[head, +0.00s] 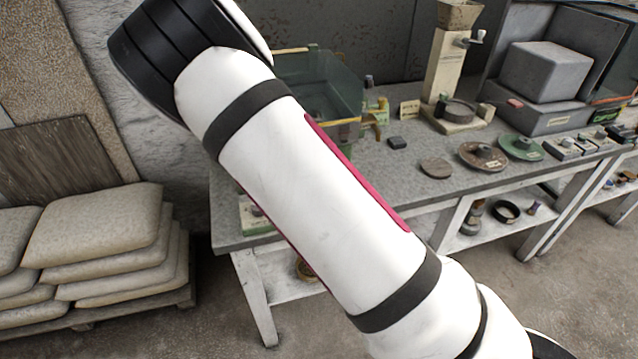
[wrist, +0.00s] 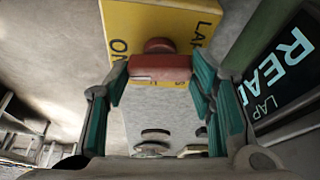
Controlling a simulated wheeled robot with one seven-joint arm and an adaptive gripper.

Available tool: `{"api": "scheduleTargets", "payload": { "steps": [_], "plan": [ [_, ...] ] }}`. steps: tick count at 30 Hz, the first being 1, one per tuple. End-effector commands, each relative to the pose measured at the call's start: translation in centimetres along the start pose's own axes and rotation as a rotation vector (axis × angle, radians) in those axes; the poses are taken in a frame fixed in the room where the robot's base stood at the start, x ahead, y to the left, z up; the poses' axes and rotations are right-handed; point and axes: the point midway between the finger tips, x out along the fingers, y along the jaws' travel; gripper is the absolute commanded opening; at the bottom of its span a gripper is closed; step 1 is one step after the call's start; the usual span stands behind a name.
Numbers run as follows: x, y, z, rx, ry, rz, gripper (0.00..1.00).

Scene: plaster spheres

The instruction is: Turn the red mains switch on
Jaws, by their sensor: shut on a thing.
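The red mains switch (wrist: 160,64) shows in the wrist view, in front of a yellow plate (wrist: 150,18) with black lettering, of which "LAP" and "ON" can be read. My gripper (wrist: 160,76) has its teal-padded fingers on either side of the red switch and is shut on it. Which way the switch is set cannot be told. In the head view my white arm crosses the picture, and neither my gripper nor the switch can be made out there.
A dark screen (wrist: 285,65) with "LAP" and "READ" stands close to the right finger. In the head view a grey workbench (head: 405,170) carries a glass-sided tank (head: 335,85), a hopper stand (head: 445,75) and round dishes (head: 483,156). Stacked sacks (head: 95,235) lie at left.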

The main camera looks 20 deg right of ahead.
Motion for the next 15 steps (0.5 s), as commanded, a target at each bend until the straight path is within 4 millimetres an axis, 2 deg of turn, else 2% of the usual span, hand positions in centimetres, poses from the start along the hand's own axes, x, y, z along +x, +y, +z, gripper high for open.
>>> {"api": "scheduleTargets", "payload": {
  "steps": [15],
  "plan": [
    [0.03, -0.1, 0.09, 0.139, -0.001, 0.058, 0.22]
  ]
}}
